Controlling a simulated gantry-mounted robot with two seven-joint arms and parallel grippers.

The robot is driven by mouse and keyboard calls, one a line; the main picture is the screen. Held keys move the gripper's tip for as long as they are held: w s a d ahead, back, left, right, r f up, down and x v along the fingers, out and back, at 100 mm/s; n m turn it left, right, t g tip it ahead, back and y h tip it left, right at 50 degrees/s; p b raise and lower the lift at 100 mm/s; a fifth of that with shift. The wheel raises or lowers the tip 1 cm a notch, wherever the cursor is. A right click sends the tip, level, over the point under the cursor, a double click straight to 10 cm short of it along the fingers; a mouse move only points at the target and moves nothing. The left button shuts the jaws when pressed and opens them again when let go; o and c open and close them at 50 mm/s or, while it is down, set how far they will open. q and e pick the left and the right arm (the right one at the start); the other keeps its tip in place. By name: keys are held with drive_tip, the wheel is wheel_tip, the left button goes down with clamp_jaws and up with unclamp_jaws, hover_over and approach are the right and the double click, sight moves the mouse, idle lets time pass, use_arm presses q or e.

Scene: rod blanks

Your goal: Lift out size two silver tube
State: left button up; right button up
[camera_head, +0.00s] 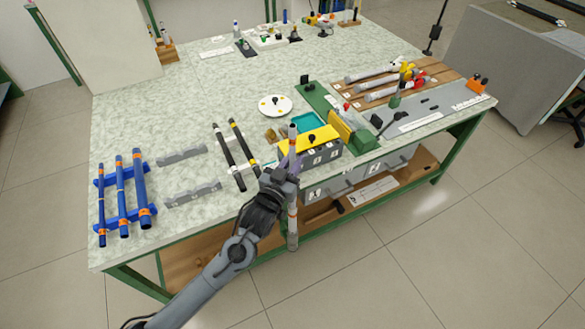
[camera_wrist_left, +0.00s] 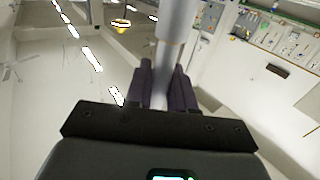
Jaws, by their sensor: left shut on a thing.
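My left gripper (camera_head: 290,166) is shut on a silver tube (camera_head: 292,212) with orange bands. The tube stands nearly upright, held at the table's front edge, its lower end hanging in front of the table. In the left wrist view the silver tube (camera_wrist_left: 177,28) rises between the dark fingers of my left gripper (camera_wrist_left: 166,88). No size mark can be read on it. Other silver tubes (camera_head: 372,76) lie on a wooden rack (camera_head: 432,72) at the right back. My right gripper is not in view.
A box with a yellow top (camera_head: 312,139) stands right behind the held tube. Black rods (camera_head: 224,150), grey cradles (camera_head: 192,192) and blue rods on a blue rack (camera_head: 122,195) lie to the left. A white disc (camera_head: 275,106) lies behind.

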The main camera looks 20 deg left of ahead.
use_arm(q)
drive_tip(key=shift+r, duration=0.15)
drive_tip(key=shift+r, duration=0.5)
wheel_tip(320, 180, up, 27)
drive_tip(key=p, duration=0.5)
drive_tip(key=shift+f+p, duration=0.15)
drive_tip(key=shift+p, duration=0.2)
